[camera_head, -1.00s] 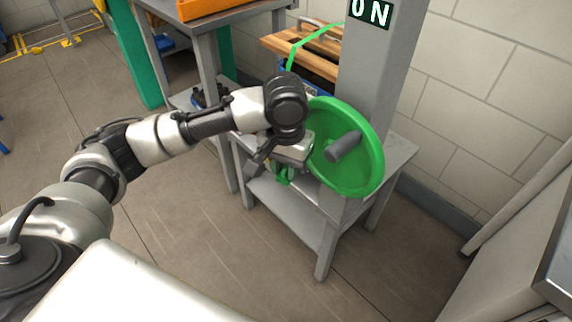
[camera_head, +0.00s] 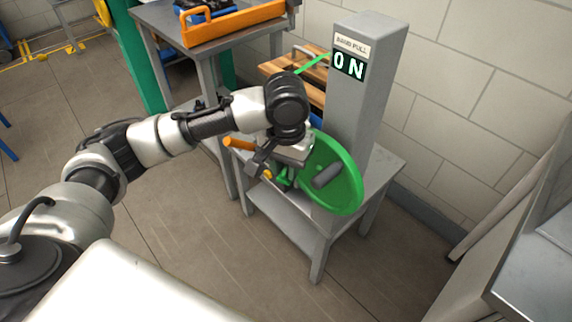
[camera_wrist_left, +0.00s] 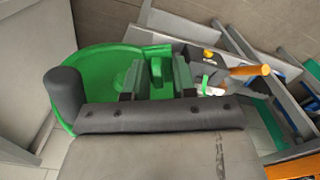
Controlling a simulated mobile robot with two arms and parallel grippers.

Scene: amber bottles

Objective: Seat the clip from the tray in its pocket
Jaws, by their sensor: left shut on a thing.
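My left gripper (camera_head: 284,166) is over the grey stand, just left of the green wheel (camera_head: 345,180) in the head view. The green wheel (camera_wrist_left: 95,65) lies behind that piece in similar green, so the outline of the piece is hard to make out. I cannot tell whether it touches anything below. No pocket can be made out. My right gripper is not in view.
The grey stand (camera_head: 370,165) carries a grey post (camera_head: 360,110) marked ON. An orange handle (camera_head: 238,143) sticks out left of my gripper. Behind are a wooden slatted top (camera_head: 280,68) and an orange tray (camera_head: 235,27) on a table. The floor in front is clear.

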